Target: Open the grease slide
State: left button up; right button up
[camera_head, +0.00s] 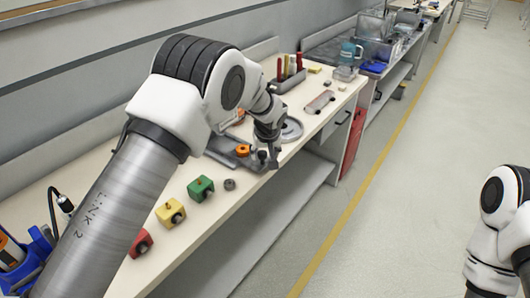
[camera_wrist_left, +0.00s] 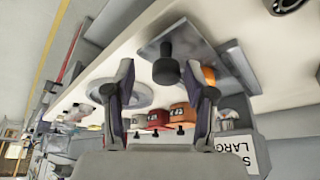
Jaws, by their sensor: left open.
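A flat grey metal plate (camera_head: 222,147) lies near the front edge of the bench; I take it to be the grease slide. It carries a black upright knob (camera_wrist_left: 166,68), and an orange piece (camera_head: 243,150) is beside the knob. My left gripper (camera_head: 269,158) is over the plate's right end. In the left wrist view my left gripper (camera_wrist_left: 163,95) is open, with one finger on each side of the knob in the picture. I cannot tell whether a finger touches it. The arm hides part of the plate in the head view. My right arm shows at the right edge, its gripper out of view.
Green (camera_head: 201,188), yellow (camera_head: 170,213) and red (camera_head: 140,242) blocks and a small dark ring (camera_head: 230,184) stand left of the plate. A round grey disc (camera_head: 291,129) is behind the gripper. A tool holder (camera_head: 289,78) stands farther back. The floor aisle is clear.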

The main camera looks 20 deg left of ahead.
pick_arm(q)
jog(key=shift+s+a+r, duration=0.1)
jog(key=shift+s+r, duration=0.05)
jog(key=shift+r, duration=0.4)
jog(key=v, duration=1.1)
jog(key=shift+d, duration=0.3)
jog(key=shift+f, duration=0.15)
